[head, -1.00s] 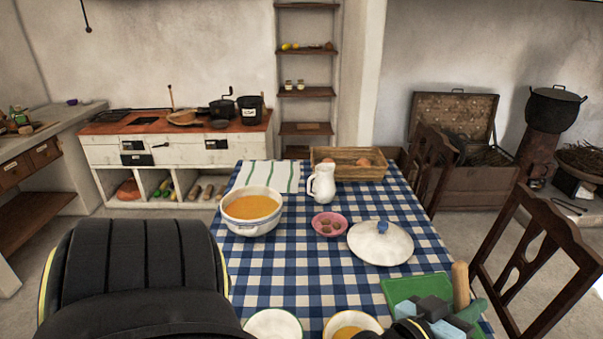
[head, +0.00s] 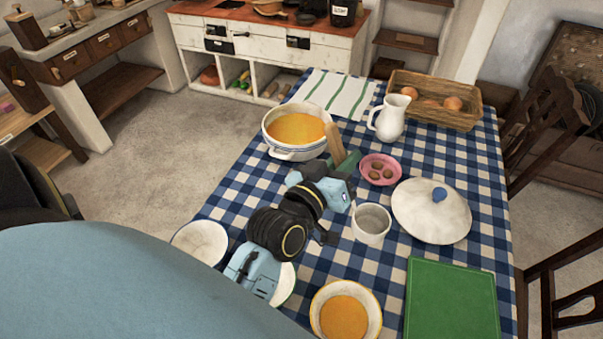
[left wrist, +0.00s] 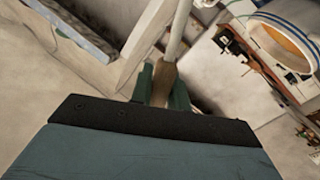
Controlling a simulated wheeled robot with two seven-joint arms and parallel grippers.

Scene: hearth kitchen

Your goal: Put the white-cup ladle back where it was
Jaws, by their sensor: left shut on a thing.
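My left gripper (head: 342,168) is shut on the wooden handle (head: 334,143) of the white-cup ladle, whose handle top sticks up above the fingers. In the left wrist view the handle (left wrist: 163,82) sits between the green fingers, with a pale shaft beyond it. The ladle's white cup (head: 371,224) shows below and right of the gripper, upright and looking empty; whether it touches the table is unclear. The gripper is just right of the blue-banded tureen of orange soup (head: 283,152). The shaft is mostly hidden in the head view. My right gripper is not in view.
The checked table holds a white lid (head: 425,215), a pink dish (head: 379,160), a white jug (head: 391,122), a basket (head: 470,88), a striped cloth (head: 340,92), a soup bowl (head: 318,310) and pale bowls (head: 190,240). The green board (head: 445,318) is bare.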

